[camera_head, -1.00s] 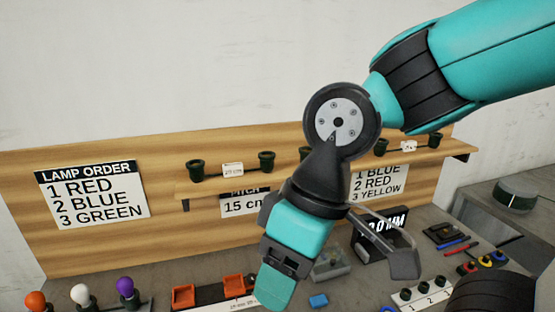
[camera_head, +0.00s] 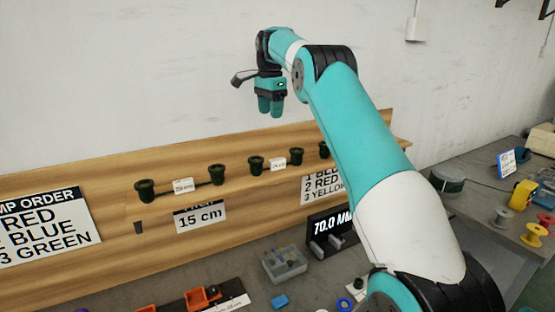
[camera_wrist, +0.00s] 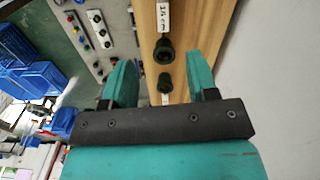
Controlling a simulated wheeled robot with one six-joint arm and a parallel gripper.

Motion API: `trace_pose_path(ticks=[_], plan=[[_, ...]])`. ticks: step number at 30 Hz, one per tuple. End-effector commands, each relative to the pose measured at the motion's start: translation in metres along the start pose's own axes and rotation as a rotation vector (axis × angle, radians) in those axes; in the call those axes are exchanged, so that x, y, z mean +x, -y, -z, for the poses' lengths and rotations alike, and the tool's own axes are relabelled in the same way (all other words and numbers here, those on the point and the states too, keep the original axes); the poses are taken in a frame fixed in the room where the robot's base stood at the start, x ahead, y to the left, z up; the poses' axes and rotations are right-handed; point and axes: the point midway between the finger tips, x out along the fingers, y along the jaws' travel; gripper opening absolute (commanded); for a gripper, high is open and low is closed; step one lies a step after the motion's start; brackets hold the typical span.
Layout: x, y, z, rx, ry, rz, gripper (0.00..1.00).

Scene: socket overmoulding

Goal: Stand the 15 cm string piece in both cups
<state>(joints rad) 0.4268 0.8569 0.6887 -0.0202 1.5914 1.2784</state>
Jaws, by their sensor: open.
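On the wooden shelf stand string pieces, each a dark bar joining two dark green cup-shaped ends: a wide left one (camera_head: 182,187) and a narrower middle one (camera_head: 277,162). A sign below reads 15 cm (camera_head: 201,215). On the bench, an orange cup (camera_head: 202,297) sits by a white strip; another is cut by the lower edge. My gripper (camera_head: 270,108) is open and empty, pointing down above the shelf. In the wrist view, two dark ends (camera_wrist: 164,50) lie beyond the open fingers (camera_wrist: 162,82).
The shelf's wall board (camera_head: 115,205) stands behind. A clear box (camera_head: 285,264), a blue block (camera_head: 280,301) and a 70.0 MM display (camera_head: 332,226) are on the bench. Spools (camera_head: 533,235) stand on the right bench. The air around my gripper is free.

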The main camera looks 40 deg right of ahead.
Motion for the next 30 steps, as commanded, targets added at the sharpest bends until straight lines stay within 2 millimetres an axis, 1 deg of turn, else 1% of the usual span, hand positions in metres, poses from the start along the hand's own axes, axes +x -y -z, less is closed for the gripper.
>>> trace_pose_path(ticks=[1, 3, 6, 11, 18, 21, 24, 28, 30], plan=[[0.002, 0.001, 0.013, 0.055, 0.000, -0.002, 0.53], [0.004, 0.001, 0.022, 0.108, 0.001, -0.005, 0.53], [0.013, 0.001, 0.028, 0.142, 0.003, -0.008, 0.53], [0.043, 0.000, 0.027, 0.145, 0.003, -0.011, 0.53], [0.095, 0.000, 0.027, 0.141, 0.003, -0.010, 0.53], [0.111, 0.000, 0.026, 0.140, 0.003, -0.008, 0.53], [0.121, 0.000, 0.026, 0.140, 0.002, -0.006, 0.53], [0.129, 0.001, 0.026, 0.139, 0.002, -0.006, 0.53], [0.135, 0.000, 0.026, 0.139, 0.003, -0.009, 0.53]])
